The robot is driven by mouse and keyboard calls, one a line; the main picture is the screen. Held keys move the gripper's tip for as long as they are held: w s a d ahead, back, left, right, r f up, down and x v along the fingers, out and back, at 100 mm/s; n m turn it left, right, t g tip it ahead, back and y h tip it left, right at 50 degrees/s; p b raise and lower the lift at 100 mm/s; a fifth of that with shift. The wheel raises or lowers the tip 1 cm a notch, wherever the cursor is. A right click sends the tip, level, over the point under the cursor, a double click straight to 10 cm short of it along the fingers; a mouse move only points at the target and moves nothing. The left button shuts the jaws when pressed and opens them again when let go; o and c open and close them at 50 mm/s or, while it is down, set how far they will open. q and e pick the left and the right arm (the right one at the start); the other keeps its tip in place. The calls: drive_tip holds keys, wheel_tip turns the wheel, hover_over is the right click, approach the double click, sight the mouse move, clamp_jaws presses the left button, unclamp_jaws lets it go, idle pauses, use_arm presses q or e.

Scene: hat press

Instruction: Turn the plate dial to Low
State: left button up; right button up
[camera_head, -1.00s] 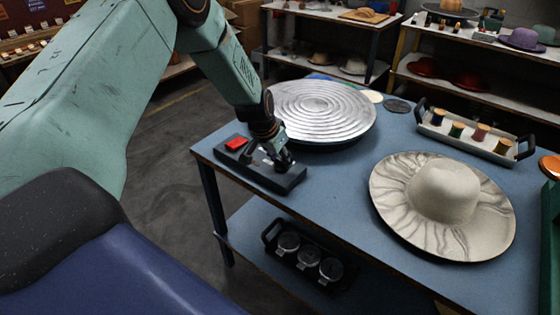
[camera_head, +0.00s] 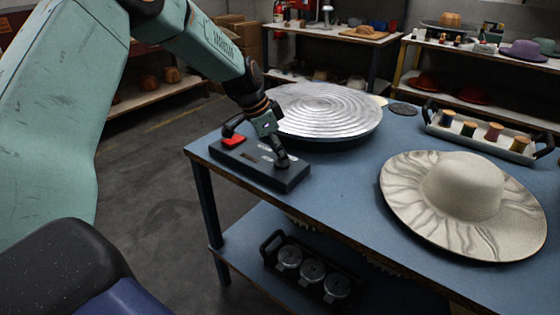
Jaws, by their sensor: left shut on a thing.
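A dark control box (camera_head: 245,172) stands on the front left of the blue table, in front of a round silver plate (camera_head: 325,108) with concentric rings. A red switch (camera_head: 233,141) sits at the box's left end, with small pale labels on its top. My left gripper (camera_head: 281,160) points down at the right part of the box and is shut on the plate dial. The fingers hide the dial, so its setting cannot be read. A dark curved part beside the red switch is too small to identify surely. My right gripper is not in view.
A pale wide-brimmed hat (camera_head: 463,190) lies on the table's right side. A tray of thread spools (camera_head: 480,137) stands behind it. A black rack with round metal weights (camera_head: 310,270) sits on the lower shelf. The table's front edge is clear.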

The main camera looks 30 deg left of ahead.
use_arm(q)
drive_tip(key=m+g, duration=0.1)
drive_tip(key=m, duration=0.1)
drive_tip(key=m+g+h+b, duration=0.1)
drive_tip(key=m, duration=0.2)
drive_tip(key=shift+a+f+m, duration=0.1)
drive_tip(key=shift+f+m, duration=0.1)
drive_tip(key=shift+m, duration=0.1)
drive_tip(key=m+g, duration=0.1)
drive_tip(key=m, duration=0.3)
drive_tip(key=shift+w+m+g+h+p, duration=0.1)
drive_tip(key=shift+m+g+h+p, duration=0.2)
drive_tip(key=shift+m+g, duration=0.1)
drive_tip(key=o, duration=1.2)
drive_tip(key=shift+w, duration=0.1)
drive_tip(key=shift+c, duration=0.2)
drive_tip(key=shift+r, duration=0.15)
drive_tip(key=v, duration=1.2)
